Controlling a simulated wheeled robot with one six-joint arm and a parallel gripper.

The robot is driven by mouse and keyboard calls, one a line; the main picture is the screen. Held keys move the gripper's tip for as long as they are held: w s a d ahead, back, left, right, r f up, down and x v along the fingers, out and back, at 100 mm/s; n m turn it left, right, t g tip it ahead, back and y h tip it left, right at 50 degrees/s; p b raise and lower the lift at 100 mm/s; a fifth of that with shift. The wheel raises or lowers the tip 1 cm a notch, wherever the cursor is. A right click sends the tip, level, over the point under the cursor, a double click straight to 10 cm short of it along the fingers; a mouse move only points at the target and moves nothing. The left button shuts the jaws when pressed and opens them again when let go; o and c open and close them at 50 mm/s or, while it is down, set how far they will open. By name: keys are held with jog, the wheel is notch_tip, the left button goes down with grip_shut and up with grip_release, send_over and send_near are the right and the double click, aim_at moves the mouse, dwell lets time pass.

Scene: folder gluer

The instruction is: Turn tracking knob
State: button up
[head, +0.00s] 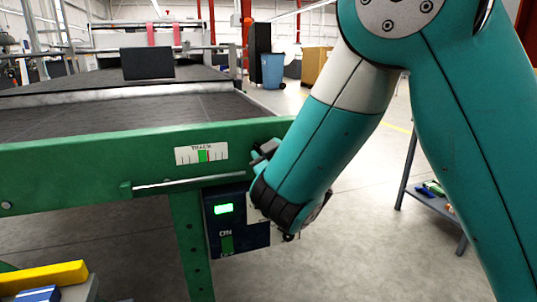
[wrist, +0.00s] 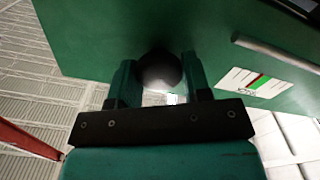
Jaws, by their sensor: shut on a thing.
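The tracking knob (wrist: 158,70) is a dark round knob on the green side panel of the machine. It shows in the wrist view between the two teal fingers of my gripper (wrist: 160,82), which is shut on it. In the head view my gripper (head: 265,155) is at the right end of the green side rail (head: 90,165), and my wrist hides most of the knob. A white scale marked TRACK (head: 201,154) with a green band and a red mark sits left of the gripper. The scale also shows in the wrist view (wrist: 255,83), right of the fingers.
A silver bar (head: 190,183) runs along the rail below the scale. A dark control box (head: 237,222) with a lit green display hangs under it, close to my wrist. A shelf cart (head: 432,190) stands at the right. A yellow item (head: 45,277) lies at the lower left.

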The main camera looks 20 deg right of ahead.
dwell(0.3)
jog(key=o, duration=0.8)
jog(key=shift+o, duration=0.2)
jog(key=shift+s, duration=0.15)
